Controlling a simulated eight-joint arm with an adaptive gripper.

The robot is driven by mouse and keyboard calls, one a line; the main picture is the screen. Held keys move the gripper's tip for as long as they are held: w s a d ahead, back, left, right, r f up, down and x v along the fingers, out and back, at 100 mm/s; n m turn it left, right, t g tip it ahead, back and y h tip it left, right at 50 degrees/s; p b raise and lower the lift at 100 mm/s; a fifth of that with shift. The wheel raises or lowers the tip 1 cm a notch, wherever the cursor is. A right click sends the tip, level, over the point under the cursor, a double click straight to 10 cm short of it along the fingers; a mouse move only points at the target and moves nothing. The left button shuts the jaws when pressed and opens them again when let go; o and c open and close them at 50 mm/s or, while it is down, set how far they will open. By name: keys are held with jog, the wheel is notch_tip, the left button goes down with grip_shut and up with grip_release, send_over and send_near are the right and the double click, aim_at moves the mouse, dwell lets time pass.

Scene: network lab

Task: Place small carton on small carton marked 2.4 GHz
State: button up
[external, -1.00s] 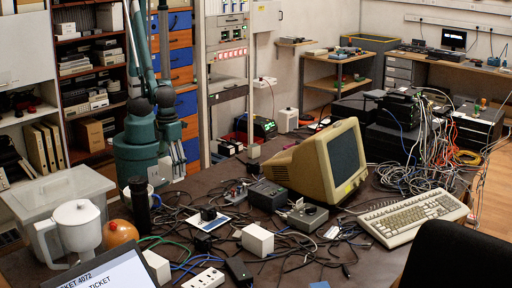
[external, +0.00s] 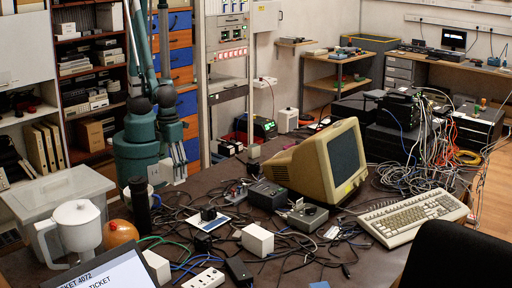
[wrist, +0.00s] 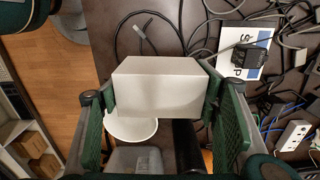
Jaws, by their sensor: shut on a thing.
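My gripper (wrist: 158,98) is shut on a plain pale grey-white small carton (wrist: 157,85), with a green pad on each side of it in the wrist view. The carton is held above the left edge of the dark table. In the external view my arm hangs at the left of the table, and the held carton cannot be made out there. A white carton (external: 257,240) stands on the table among cables, right of my arm. Another white carton (external: 157,266) stands at the front, beside the ticket screen. No 2.4 GHz marking is readable on either.
A white jug (external: 76,228), an orange round object (external: 120,233) and a black cylinder (external: 140,207) stand at the table's left. A beige monitor (external: 310,165), a keyboard (external: 413,217), a power strip (external: 205,278) and loose cables crowd the table.

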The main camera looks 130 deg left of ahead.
jog(key=w+d+r+p, duration=0.2)
jog(key=w+d+r, duration=0.1)
jog(key=w+d, duration=0.6)
jog(key=w+d+r+p, duration=0.2)
jog(key=w+d, duration=0.6)
jog(key=w, duration=0.2)
jog(key=r+p, duration=0.1)
jog(key=p, duration=0.3)
send_over(152, 259)
jog(key=shift+r, duration=0.15)
jog(key=shift+f, duration=3.15)
jog(key=shift+f, duration=1.85)
jog(key=shift+f+b, duration=0.15)
jog(key=shift+b, duration=0.25)
jog(key=o, duration=1)
